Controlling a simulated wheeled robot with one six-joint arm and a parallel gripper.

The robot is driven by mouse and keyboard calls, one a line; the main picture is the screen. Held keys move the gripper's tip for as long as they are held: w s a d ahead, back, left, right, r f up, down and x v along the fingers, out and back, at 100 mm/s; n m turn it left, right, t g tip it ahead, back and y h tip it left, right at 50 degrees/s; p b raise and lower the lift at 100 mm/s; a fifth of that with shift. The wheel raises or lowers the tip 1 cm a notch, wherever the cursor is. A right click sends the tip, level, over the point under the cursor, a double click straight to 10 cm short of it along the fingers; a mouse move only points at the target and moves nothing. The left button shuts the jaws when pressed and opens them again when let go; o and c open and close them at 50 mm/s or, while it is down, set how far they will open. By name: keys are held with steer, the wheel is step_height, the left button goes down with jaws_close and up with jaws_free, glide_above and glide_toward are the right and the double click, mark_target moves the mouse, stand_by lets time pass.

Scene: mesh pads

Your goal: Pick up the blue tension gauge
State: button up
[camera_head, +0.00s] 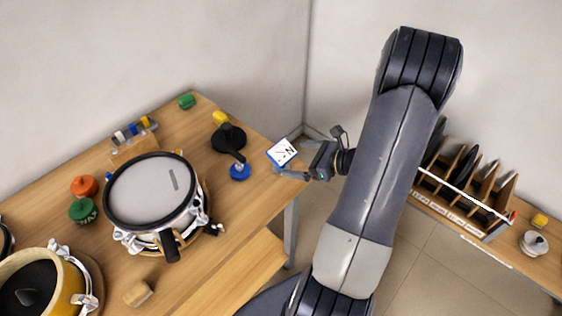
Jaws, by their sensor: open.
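A small round blue object (240,172) with a grey top, likely the blue tension gauge, stands on the wooden table. The end of a black arm or handle comes close to its top; I cannot tell whether they touch. My gripper (290,153) is open, to the right of the blue object near the table's right corner, its fingers pointing left. A white card with a blue border and dark and red marks (283,151) shows between the fingers. I cannot tell whether it touches them.
A white-topped drum (150,190) stands left of the blue object. A black round base (228,138) is behind it. Orange (84,186) and green (82,210) pucks, a yellow drum (62,290) and a wooden block (138,293) are further left. A slotted rack (470,190) stands at right.

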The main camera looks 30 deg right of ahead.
mark_target(281, 157)
steer(key=shift+p+x, duration=0.7)
steer(key=shift+x, duration=2.65)
steer(key=shift+s, duration=0.1)
steer(key=shift+c, duration=0.2)
steer(key=c, duration=1.3)
